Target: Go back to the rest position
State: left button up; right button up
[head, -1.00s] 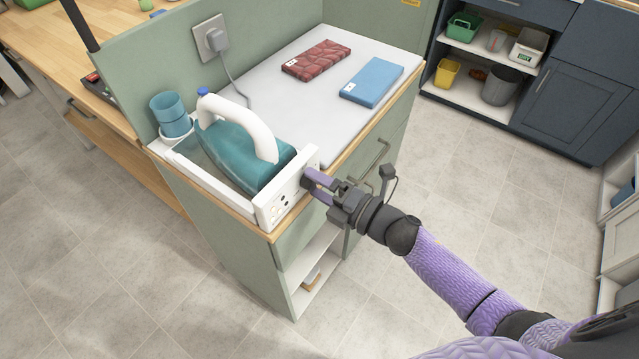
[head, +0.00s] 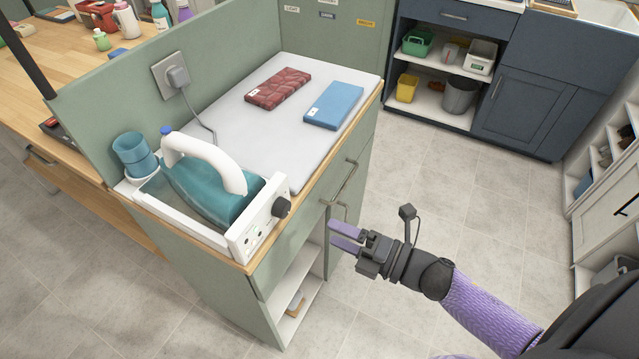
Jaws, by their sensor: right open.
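My right gripper (head: 345,237) is open and empty, its two purple fingers apart. It hangs in the air at the right of the ironing cabinet (head: 225,285), below the worktop's height in the picture. It is clear of the dark knob (head: 281,207) on the white iron station (head: 245,235). A teal iron (head: 205,190) with a white handle rests on the station. My left gripper is out of view.
Metal drawer handles (head: 346,183) stick out near my right gripper. The tiled floor (head: 430,190) to the right is clear. Dark blue cabinets (head: 530,100) stand behind.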

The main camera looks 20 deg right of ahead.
jog(key=s+d+f+m+g+h, duration=0.25)
jog(key=s+f+m+h, duration=0.25)
jog(key=f+m, duration=0.55)
jog(key=s+d+f+m+g+h, duration=0.25)
jog(key=s+f+m+h, duration=0.35)
jog(key=f, duration=0.7)
jog(key=s+a+f+m+g, duration=0.2)
jog(key=s+f+m+g, duration=0.2)
jog(key=s, duration=0.5)
jog(key=s+a+f+m+g, duration=0.2)
jog(key=s+f+m+g, duration=0.2)
jog(key=s, duration=0.6)
jog(key=shift+a+g, duration=0.2)
jog(key=shift+g, duration=0.1)
